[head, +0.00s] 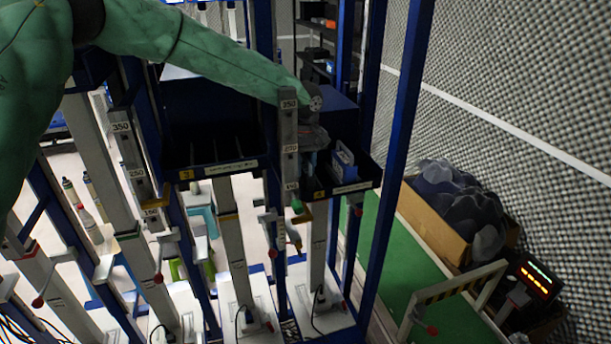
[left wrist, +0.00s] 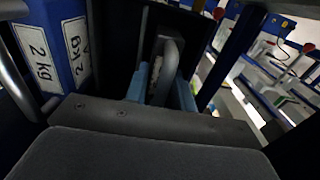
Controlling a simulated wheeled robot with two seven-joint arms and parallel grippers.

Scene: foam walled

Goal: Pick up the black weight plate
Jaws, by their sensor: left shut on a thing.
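My left gripper (head: 309,166) reaches down beside the grey numbered post, at the dark blue bin on the right. In the left wrist view its light blue fingers (left wrist: 163,88) are shut around a dark grey, rounded-edged piece, which I take for the black weight plate (left wrist: 167,68). Most of that piece is hidden between the fingers and in shadow. In the head view the gripper and post hide it. My right gripper is not in view.
Blue uprights (head: 398,125) and a numbered post (head: 289,140) crowd the gripper. A second bin (head: 214,168) is to the left. A cardboard box (head: 437,228) stands at right.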

